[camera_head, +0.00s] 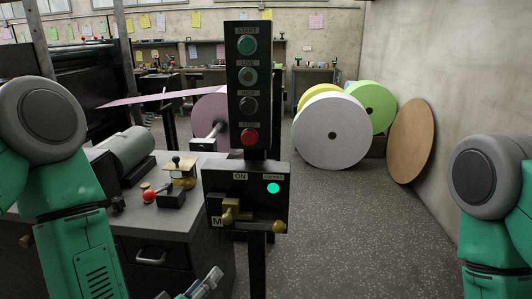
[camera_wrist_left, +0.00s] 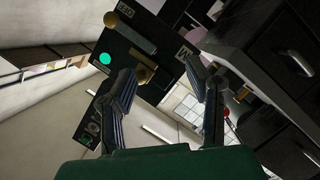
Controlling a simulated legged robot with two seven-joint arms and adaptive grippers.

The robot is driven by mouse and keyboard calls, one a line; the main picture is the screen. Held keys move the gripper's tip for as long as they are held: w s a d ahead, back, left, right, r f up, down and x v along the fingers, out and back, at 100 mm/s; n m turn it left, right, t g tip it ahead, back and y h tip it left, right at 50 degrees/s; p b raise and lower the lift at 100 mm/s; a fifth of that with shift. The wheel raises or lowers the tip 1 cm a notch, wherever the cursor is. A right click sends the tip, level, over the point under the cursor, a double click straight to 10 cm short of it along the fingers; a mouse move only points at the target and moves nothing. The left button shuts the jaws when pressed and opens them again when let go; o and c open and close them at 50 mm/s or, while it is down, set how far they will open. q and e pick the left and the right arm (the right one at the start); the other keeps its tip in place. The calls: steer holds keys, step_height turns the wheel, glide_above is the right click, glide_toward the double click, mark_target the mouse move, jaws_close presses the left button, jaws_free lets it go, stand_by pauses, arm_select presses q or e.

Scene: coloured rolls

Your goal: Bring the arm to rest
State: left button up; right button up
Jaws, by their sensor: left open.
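My left arm (camera_head: 90,240) comes in at the left of the head view. My left gripper (camera_head: 203,283) shows at the bottom edge, below and left of the control panel (camera_head: 219,187), and is partly cut off. In the left wrist view the two fingers of my left gripper (camera_wrist_left: 166,88) stand apart with nothing between them. A brass switch handle (camera_head: 231,208) sits on the panel's lower box; it also shows beyond the fingers in the left wrist view (camera_wrist_left: 143,75). My right arm (camera_head: 488,240) hangs at the right edge; its gripper is out of view.
A button column (camera_head: 248,105) rises above the panel, whose light (camera_head: 273,188) glows green. A grey workbench (camera_head: 195,218) with a red-knobbed device (camera_head: 150,196) stands to the left. White (camera_head: 320,145) and green (camera_head: 380,105) rolls stand behind. The floor (camera_head: 370,235) at right is clear.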

arm_select(q)
steer(key=s+a+f+m+g+y, duration=0.1)
steer(key=s+a+f+m+g, duration=0.15)
steer(key=s+f+g, duration=0.4)
steer(key=s+a+f+m+g+y, duration=0.1)
steer(key=s+a+f+m+g, duration=0.2)
steer(key=f, duration=0.6)
steer(key=s+a+f+m+g+y, duration=0.1)
steer(key=s+a+f+g, duration=0.1)
steer(key=s+a, duration=0.2)
steer(key=s+a+f+g+y, duration=0.1)
steer(key=s+a+f+g, duration=0.2)
steer(key=s, duration=0.7)
steer(key=shift+a+m, duration=0.35)
steer(key=shift+a, duration=0.45)
steer(key=shift+w, duration=0.1)
